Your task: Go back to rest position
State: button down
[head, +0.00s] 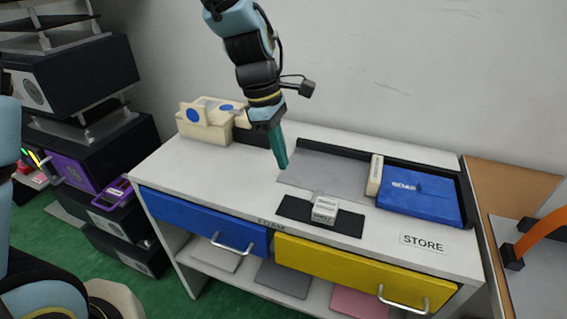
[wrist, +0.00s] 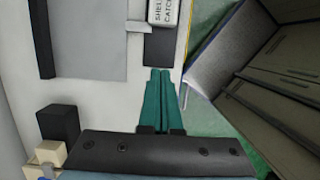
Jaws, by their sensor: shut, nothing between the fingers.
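My gripper (head: 279,153) hangs from my arm above the white workbench, with its green fingers pointing down. In the wrist view the two fingers (wrist: 160,100) lie side by side, shut and empty. Below and to the right in the head view, a small white block (head: 325,208) with dark lettering sits on a black plate (head: 345,223). The block also shows at the top of the wrist view (wrist: 163,12). My fingers appear apart from it.
The bench (head: 155,176) has a blue drawer (head: 200,218) and a yellow drawer (head: 350,272), both looking closed. A blue box (head: 418,197) and a cream block (head: 374,175) stand at the right. Cream blocks (head: 205,125) stand at the back left. Grey panel (head: 315,170) is bare.

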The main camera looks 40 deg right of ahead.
dwell(0.4)
jog(key=w+a+r+m+t, duration=0.1)
jog(key=w+a+m, duration=0.1)
jog(key=w+a, duration=0.55)
jog(key=w+a+r+m+t, duration=0.15)
jog(key=w+a, duration=0.35)
jog(key=a, duration=0.6)
jog(key=a+m+t+y, duration=0.1)
jog(key=a+m, duration=0.3)
jog(key=a, duration=1.4)
jog(key=shift+a, duration=0.2)
